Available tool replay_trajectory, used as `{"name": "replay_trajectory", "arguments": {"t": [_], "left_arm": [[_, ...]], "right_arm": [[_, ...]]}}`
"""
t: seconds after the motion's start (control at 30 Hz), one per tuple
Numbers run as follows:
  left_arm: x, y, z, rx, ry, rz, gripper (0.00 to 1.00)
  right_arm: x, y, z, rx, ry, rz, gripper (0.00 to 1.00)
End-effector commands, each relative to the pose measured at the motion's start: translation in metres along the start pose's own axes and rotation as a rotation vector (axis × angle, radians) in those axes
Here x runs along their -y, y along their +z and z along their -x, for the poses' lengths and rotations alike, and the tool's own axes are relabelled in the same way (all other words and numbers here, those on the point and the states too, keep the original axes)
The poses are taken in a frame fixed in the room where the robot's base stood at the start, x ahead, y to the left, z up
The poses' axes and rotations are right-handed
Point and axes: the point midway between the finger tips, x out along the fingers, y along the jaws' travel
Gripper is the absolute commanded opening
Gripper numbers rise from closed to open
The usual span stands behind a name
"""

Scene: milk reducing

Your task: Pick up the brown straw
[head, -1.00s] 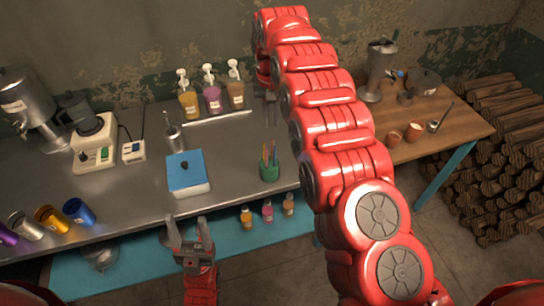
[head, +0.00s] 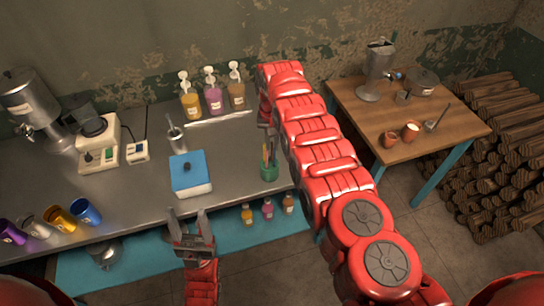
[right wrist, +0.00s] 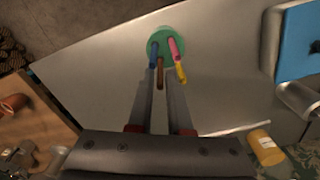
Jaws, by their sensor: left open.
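The green cup (head: 269,173) stands near the front edge of the metal counter and holds several coloured straws. In the right wrist view the cup (right wrist: 165,36) is at the top, with the brown straw (right wrist: 160,72) leaning toward the camera between a blue one (right wrist: 152,56) and pink and yellow ones. My right gripper (right wrist: 161,80) is open, its fingers on either side of the brown straw's end; I cannot tell whether they touch it. In the head view the right arm partly hides this gripper and the straws. My left gripper (head: 191,222) is open and empty before the counter.
A blue-topped box (head: 188,172) stands left of the cup. Pump bottles (head: 213,98) stand at the back, coloured metal cups (head: 60,220) at the left. A wooden table (head: 440,135) with clay cups is at the right. The counter between box and green cup is clear.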

Motion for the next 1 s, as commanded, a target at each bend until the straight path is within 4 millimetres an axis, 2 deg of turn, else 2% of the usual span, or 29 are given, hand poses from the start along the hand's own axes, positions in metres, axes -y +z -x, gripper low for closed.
{"name": "replay_trajectory", "arguments": {"t": [0.2, 0.3, 0.33, 0.77, 1.0], "left_arm": [[0.0, 0.0, 0.0, -0.001, 0.0, 0.0, 0.6], [0.0, 0.0, 0.0, -0.001, 0.0, 0.0, 0.6], [0.0, 0.0, 0.0, 0.0, 0.0, 0.0, 0.6], [0.0, 0.0, 0.0, -0.001, 0.0, 0.0, 0.6], [0.0, -0.001, -0.004, -0.001, 0.0, 0.0, 0.6]], "right_arm": [[0.0, 0.0, -0.001, -0.001, -0.001, 0.0, 0.17], [0.0, 0.0, -0.001, -0.001, -0.001, 0.0, 0.01], [0.0, 0.0, -0.001, -0.001, -0.001, 0.0, 0.0], [0.0, -0.001, 0.0, -0.002, -0.001, 0.0, 0.0], [0.001, -0.002, 0.011, -0.005, -0.001, 0.0, 0.0]]}}
